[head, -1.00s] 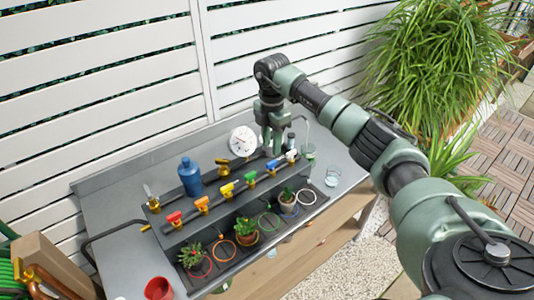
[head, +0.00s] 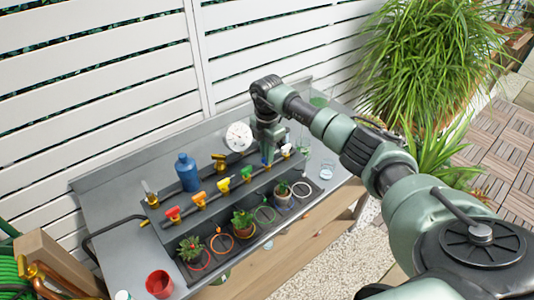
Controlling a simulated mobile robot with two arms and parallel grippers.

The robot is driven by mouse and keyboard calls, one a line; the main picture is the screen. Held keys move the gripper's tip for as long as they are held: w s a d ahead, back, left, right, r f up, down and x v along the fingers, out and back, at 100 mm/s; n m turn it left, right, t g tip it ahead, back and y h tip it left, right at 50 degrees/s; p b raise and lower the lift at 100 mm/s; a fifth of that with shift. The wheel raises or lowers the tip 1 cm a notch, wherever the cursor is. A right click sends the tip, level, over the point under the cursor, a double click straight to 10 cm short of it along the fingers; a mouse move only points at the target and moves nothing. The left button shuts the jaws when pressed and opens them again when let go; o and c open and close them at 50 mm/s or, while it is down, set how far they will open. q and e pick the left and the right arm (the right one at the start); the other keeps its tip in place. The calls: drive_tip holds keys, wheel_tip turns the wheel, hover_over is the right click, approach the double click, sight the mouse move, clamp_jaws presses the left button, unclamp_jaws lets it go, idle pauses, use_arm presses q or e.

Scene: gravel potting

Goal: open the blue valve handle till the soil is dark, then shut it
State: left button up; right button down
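The blue valve handle (head: 265,160) sits on the pipe between the green handle (head: 246,173) and the white handle (head: 286,151). My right gripper (head: 266,152) points down at the blue handle and hides much of it. I cannot tell whether its fingers are apart or closed on the handle. A small potted plant (head: 282,191) stands in front of the blue handle, on the black tray (head: 232,252). Its soil is too small to judge for darkness. My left gripper is out of view.
Red (head: 173,214), orange (head: 198,199) and yellow (head: 224,185) handles line the pipe to the left. A blue bottle (head: 188,173) and white dial (head: 239,137) stand behind. A red cup (head: 159,284) is at the front left; a clear glass (head: 327,169) is at the right.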

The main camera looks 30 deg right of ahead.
drive_tip(key=shift+n, duration=0.4)
drive_tip(key=n+b, duration=0.2)
drive_tip(key=shift+f+n, duration=0.1)
drive_tip(key=shift+n, duration=0.3)
drive_tip(key=n+b, duration=0.2)
drive_tip(key=n, duration=0.3)
drive_tip(key=n+b, duration=0.2)
drive_tip(key=n, duration=0.3)
drive_tip(key=shift+n+b, duration=0.65)
drive_tip(key=shift+n, duration=1.55)
